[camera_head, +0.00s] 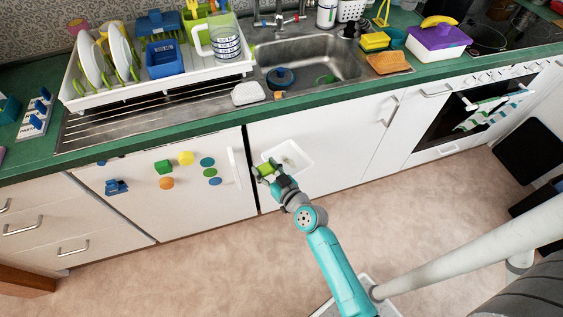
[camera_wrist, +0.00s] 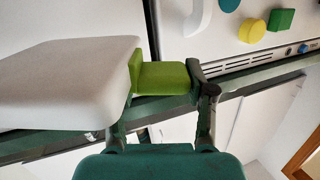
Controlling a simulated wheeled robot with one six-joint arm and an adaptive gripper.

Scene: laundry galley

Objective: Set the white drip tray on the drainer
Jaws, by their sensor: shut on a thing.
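The white drip tray (camera_head: 293,153) is held in front of the white cabinet doors, below the counter's front edge. In the wrist view the tray (camera_wrist: 65,85) fills the left side, with a green grip tab (camera_wrist: 163,78) on its edge. My gripper (camera_head: 266,172) is shut on this green tab; one dark finger shows clearly in the wrist view and the other is partly hidden by the tray. The ribbed steel drainer (camera_head: 105,133) lies left of the sink on the counter. A white dish rack (camera_head: 165,93) covers its rear part.
A white soap-like block (camera_head: 247,93) lies by the sink (camera_head: 318,57). The drainer's front strip is bare. The green counter edge (camera_head: 215,121) lies between tray and drainer. Magnets dot the left door.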

